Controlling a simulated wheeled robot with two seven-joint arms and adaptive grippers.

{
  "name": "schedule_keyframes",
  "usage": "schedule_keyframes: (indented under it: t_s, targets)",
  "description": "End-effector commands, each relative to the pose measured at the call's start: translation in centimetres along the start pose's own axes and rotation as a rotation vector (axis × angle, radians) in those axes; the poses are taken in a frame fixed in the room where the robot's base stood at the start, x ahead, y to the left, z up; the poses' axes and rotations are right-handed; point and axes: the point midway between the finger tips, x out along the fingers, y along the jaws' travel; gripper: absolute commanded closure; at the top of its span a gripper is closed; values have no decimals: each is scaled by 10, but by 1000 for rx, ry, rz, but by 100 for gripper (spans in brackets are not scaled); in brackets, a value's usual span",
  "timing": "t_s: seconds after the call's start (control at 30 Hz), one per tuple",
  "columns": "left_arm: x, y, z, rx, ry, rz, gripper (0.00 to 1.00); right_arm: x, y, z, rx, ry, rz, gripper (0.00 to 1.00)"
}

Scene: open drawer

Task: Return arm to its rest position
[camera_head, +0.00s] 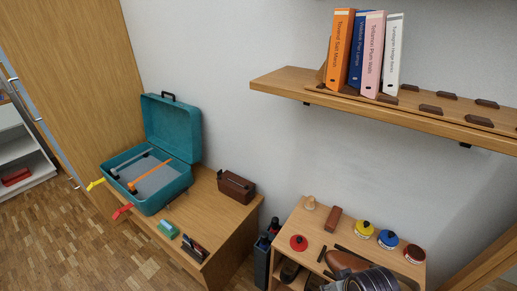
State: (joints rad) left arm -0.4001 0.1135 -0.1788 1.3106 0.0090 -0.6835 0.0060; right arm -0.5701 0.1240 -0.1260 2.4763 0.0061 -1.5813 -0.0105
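Neither of my grippers shows in the head view. A dark grey rounded part at the bottom edge, right of the middle, looks like part of my own arm. It covers part of the small wooden shelf unit (317,221). No fingers can be made out on it, so what my grippers hold cannot be seen.
An open teal toolbox (172,124) stands on a low wooden cabinet (216,214) at left, with a brown box (236,186) beside it. Tins and brushes stand on the small shelf unit. A wall shelf (385,112) holding binders (372,55) juts out at upper right. Floor is clear at lower left.

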Motion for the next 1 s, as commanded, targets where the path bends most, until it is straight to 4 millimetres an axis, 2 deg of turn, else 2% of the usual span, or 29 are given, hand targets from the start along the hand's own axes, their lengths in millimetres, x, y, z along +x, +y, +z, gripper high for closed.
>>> schedule_keyframes:
  t_s: [0.07, 0.27, 0.57, 1.0]
  targets:
    - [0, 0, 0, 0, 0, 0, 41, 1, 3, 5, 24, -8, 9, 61]
    - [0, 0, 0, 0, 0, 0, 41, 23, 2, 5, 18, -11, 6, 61]
    - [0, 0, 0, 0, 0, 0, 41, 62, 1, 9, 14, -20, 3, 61]
    - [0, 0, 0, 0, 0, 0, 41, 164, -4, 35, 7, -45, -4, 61]
